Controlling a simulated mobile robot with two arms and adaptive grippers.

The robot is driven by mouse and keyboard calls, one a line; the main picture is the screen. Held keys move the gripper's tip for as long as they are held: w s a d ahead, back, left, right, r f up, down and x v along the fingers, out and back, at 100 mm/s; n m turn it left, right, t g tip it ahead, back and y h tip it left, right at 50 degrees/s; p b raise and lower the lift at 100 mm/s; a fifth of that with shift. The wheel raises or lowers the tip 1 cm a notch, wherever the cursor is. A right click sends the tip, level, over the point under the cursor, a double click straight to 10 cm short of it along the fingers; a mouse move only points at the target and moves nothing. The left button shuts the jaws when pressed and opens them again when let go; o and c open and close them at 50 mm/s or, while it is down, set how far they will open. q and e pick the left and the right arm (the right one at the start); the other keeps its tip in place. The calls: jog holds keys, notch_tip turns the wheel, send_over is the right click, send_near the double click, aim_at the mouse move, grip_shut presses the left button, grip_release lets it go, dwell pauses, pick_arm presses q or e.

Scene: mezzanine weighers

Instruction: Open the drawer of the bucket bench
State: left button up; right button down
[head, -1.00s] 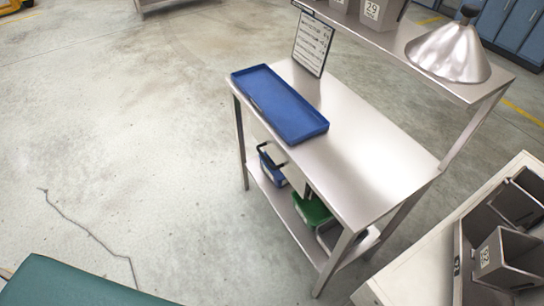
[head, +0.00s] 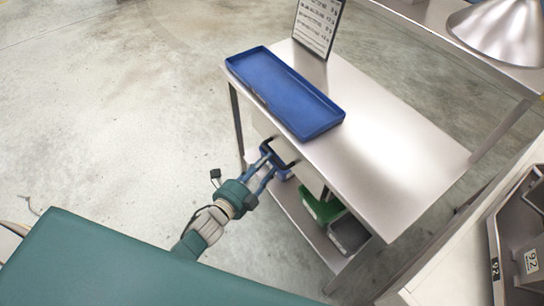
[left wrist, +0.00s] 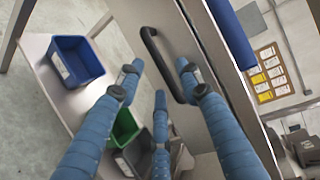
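The bucket bench (head: 400,140) is a steel table with a lower shelf. Its drawer has a pale front (head: 308,178) under the tabletop, and it looks closed. The drawer's black bar handle (head: 288,162) also shows in the left wrist view (left wrist: 153,50). My left gripper (head: 268,163) is at the handle in the head view. In the left wrist view its blue fingers (left wrist: 159,72) are spread, with the handle between the tips. I cannot tell whether any finger touches it. My right gripper is not in view.
A blue tray (head: 285,90) and a sign (head: 318,25) are on the benchtop. Blue (left wrist: 75,60) and green (left wrist: 122,128) bins and a grey bin (head: 348,235) stand on the lower shelf. A pale counter (head: 455,265) is at right. Floor at left is clear.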

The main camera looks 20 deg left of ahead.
aim_at(272, 158)
pick_arm(q)
jog(key=x, duration=0.4)
jog(key=shift+w+f, duration=0.15)
jog(key=shift+w, duration=0.25)
grip_shut()
